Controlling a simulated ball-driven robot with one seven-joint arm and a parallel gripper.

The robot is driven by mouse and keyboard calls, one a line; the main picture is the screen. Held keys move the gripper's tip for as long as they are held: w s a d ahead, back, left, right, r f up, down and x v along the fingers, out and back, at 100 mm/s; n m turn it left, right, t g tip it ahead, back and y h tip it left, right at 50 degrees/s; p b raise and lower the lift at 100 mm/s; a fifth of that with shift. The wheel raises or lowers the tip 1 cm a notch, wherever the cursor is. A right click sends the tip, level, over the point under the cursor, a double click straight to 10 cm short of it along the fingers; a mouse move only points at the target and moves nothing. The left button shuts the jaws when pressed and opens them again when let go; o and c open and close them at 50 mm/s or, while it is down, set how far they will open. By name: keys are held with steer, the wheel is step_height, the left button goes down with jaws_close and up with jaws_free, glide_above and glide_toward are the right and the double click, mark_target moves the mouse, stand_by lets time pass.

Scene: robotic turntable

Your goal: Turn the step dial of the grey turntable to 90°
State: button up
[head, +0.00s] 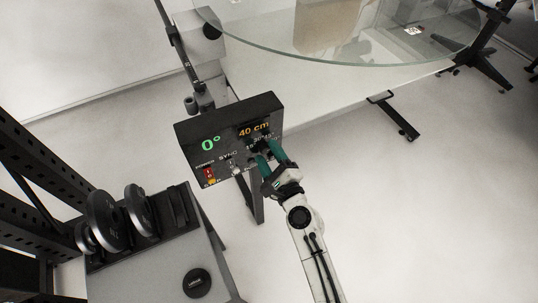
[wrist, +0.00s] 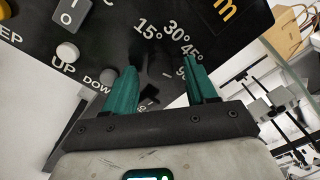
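The black control box (head: 190,140) shows a green 0° and an orange 40 cm in the head view. My gripper (head: 267,148) is at the lower right of its panel, over the step dial's place. In the wrist view the two green fingers of my gripper (wrist: 160,66) stand apart, one on each side of the dial area. The printed marks 15°, 30° and 45° (wrist: 172,28) arc above the fingertips, and a further mark is partly hidden by the right finger. The black step dial is hard to make out against the black panel, so its pointing direction cannot be told.
A large round glass plate (head: 330,62) lies above a white table behind the box. Dumbbells (head: 103,220) on a dark rack are at the lower left. UP (wrist: 67,52) and DOWN buttons are left of my fingers.

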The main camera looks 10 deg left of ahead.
steer(key=v, duration=1)
steer(key=shift+s+d+b, duration=0.15)
steer(key=shift+s+b, duration=0.2)
steer(key=shift+b, duration=0.05)
steer(key=s+d+f+n+g+h+p, duration=0.1)
steer(key=s+d+f+n+g+h, duration=0.3)
steer(key=s+d, duration=2.1)
steer(key=d+n+g+h, duration=0.1)
steer(key=n+g+h, duration=0.2)
steer(key=n+g, duration=0.2)
steer(key=d+n+g+h, duration=0.1)
steer(key=n+g+h, duration=0.2)
steer(key=n, duration=0.6)
steer(key=shift+s+d+g, duration=0.25)
steer(key=shift+s+g, duration=0.15)
steer(key=shift+g, duration=0.7)
